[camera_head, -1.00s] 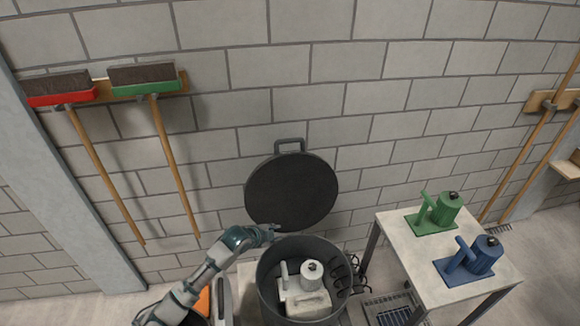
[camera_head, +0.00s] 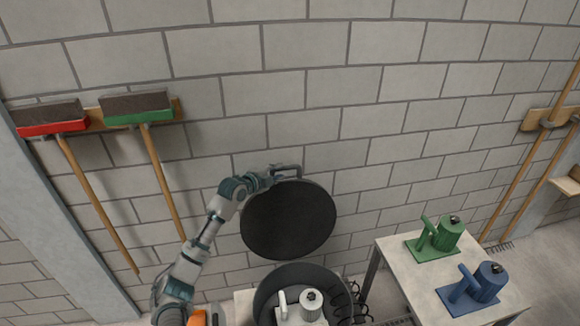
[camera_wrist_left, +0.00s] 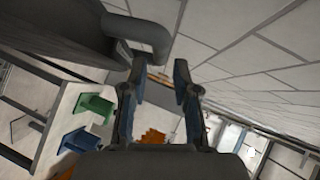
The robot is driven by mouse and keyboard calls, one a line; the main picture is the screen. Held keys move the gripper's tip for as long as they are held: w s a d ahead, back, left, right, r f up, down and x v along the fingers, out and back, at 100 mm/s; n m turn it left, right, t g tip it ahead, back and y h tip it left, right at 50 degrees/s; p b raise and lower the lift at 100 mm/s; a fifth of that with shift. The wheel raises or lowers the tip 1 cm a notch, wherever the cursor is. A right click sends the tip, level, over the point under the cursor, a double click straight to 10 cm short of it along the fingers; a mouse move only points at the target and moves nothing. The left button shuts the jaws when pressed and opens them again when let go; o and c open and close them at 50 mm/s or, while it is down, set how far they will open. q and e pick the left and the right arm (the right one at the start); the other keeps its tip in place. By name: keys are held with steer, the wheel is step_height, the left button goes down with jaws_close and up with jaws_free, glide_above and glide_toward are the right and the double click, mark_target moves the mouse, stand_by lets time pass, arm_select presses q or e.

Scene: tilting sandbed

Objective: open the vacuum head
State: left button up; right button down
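The vacuum head, a round dark lid (camera_head: 288,222) with a loop handle (camera_head: 287,167) on its top edge, stands raised and open above a dark drum (camera_head: 262,300), in front of the wall. My left gripper (camera_head: 277,177) is at the left end of the handle in the head view. In the left wrist view my left gripper (camera_wrist_left: 160,65) has its two fingers apart with nothing seen between them. The handle (camera_wrist_left: 148,35) is just beyond the left fingertip there, and the dark lid (camera_wrist_left: 60,30) fills the upper left. Contact cannot be told. My right gripper is not in view.
A white pump-like device (camera_head: 309,304) sits inside the drum. A pale table (camera_head: 400,262) at right bears a green device (camera_head: 440,234) and a blue device (camera_head: 475,283). Two brooms hang on the wall at left. A coiled hose (camera_head: 343,303) is beside the drum.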

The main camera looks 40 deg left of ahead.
mark_target(289, 167)
arm_select(q)
steer(key=x, duration=0.2)
steer(key=a+x, duration=0.1)
steer(key=x, duration=0.3)
steer(key=shift+w+a+f, duration=0.25)
steer(key=shift+a+f, duration=0.05)
steer(key=shift+f, duration=0.1)
steer(key=shift+w+d, duration=0.5)
steer(key=shift+d+r, duration=0.1)
steer(key=shift+d, duration=0.25)
steer(key=shift+a, duration=0.25)
jaws_close()
steer(key=shift+a, duration=0.1)
